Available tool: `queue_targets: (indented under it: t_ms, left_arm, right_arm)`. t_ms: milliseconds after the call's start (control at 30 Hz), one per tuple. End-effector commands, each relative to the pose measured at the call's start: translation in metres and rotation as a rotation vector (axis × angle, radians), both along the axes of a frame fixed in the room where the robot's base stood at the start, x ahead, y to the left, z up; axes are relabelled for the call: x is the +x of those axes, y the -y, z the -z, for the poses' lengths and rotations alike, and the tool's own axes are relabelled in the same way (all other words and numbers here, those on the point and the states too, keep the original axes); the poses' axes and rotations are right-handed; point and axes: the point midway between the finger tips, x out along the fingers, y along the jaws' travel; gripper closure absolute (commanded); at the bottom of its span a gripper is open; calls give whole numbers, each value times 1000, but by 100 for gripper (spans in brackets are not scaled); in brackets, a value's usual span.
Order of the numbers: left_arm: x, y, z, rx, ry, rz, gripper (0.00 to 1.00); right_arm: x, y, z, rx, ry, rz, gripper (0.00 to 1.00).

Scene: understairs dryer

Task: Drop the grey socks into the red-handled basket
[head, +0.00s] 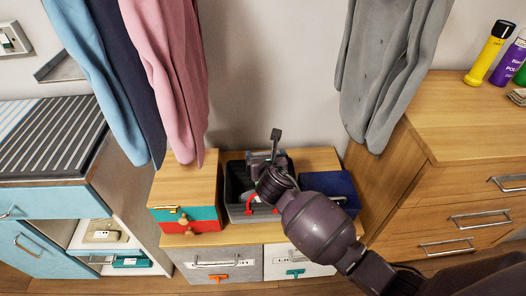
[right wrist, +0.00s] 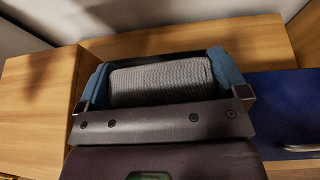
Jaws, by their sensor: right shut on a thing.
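My right gripper (head: 264,168) is above the middle container on the low wooden unit. In the right wrist view, it is shut on the grey socks (right wrist: 160,82), a knitted grey roll between two blue finger pads. The red-handled basket (head: 238,211) is dark grey with a red handle at its front, and my gripper and wrist cover much of it. In the head view the socks are mostly hidden by the gripper. I cannot tell how far they are above the basket's floor. My left gripper is not in view.
A teal and red box (head: 185,217) stands left of the basket, and a dark blue box (head: 333,187) stands right. Pink (head: 172,70) and grey (head: 385,75) garments hang above on both sides. A wooden chest of drawers (head: 460,130) bounds the right.

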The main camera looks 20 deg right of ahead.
Motion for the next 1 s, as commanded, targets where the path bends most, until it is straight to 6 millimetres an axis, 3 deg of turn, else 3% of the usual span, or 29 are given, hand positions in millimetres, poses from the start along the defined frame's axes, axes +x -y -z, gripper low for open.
queue_targets:
  t_ms: [100, 500, 533, 567, 867, 1000]
  left_arm:
    - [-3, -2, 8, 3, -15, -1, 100]
    - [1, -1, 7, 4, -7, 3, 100]
    - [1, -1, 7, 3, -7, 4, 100]
    - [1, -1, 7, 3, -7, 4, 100]
    - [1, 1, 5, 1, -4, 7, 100]
    - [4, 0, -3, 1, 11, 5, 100]
  right_arm:
    - [-1, 0, 10, 1, -4, 0, 31]
    - [0, 0, 8, -1, 3, 0, 31]
    - [0, 0, 8, 0, 2, 0, 5]
    - [0, 0, 8, 0, 2, 0, 0]
    - [-2, 0, 7, 0, 2, 0, 0]
    - [-14, -3, -2, 1, 6, 0, 0]
